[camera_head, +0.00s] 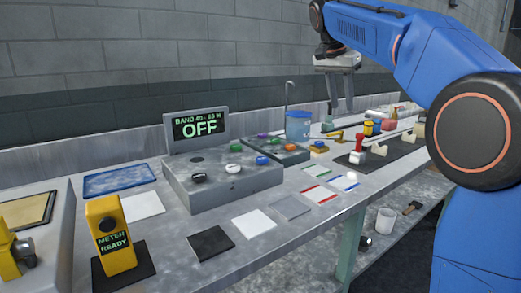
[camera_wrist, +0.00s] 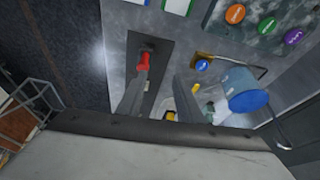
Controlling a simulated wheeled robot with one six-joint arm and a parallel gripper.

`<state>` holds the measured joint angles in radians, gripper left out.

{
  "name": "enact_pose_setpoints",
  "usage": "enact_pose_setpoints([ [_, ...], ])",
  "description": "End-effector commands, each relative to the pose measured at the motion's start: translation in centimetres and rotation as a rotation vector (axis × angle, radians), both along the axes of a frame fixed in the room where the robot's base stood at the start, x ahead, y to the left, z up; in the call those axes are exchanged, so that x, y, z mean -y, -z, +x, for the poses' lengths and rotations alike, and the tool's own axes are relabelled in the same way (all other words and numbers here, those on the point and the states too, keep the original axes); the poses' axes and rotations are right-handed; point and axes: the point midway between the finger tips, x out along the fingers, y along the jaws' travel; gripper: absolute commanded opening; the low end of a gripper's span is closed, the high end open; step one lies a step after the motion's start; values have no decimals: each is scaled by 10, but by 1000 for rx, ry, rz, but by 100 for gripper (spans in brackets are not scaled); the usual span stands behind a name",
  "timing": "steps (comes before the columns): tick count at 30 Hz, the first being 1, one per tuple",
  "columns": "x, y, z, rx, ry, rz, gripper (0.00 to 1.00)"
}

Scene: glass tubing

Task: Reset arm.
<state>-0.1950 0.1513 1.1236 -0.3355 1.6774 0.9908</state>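My gripper (camera_head: 341,108) hangs from the blue arm, fingers down, above the far part of the bench (camera_head: 262,195) in the head view. In the wrist view the two grey fingers of my gripper (camera_wrist: 163,78) stand apart with a gap between them, and nothing is held. A red-topped part (camera_wrist: 144,61) on a dark mat (camera_wrist: 160,75) shows beyond the left finger. The blue-lidded container (camera_wrist: 248,100) is to the right of the fingers. In the head view the blue container (camera_head: 298,126) stands to the left of my gripper.
A grey control box (camera_head: 225,185) carries coloured knobs and a screen (camera_head: 200,124) reading "OFF". A yellow meter (camera_head: 109,235) reads "METER READY". A blue tray (camera_head: 119,180) and flat coloured pads lie around the box. A white cup (camera_head: 385,220) sits on the lower shelf.

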Motion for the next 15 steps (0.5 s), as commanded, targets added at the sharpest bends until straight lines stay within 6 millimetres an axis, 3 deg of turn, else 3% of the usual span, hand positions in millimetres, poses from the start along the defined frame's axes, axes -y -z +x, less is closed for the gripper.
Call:
enact_pose_setpoints([
  [8,14,15,-46,-14,-115,7,33],
  [15,28,50,-112,-27,-274,15,33],
])
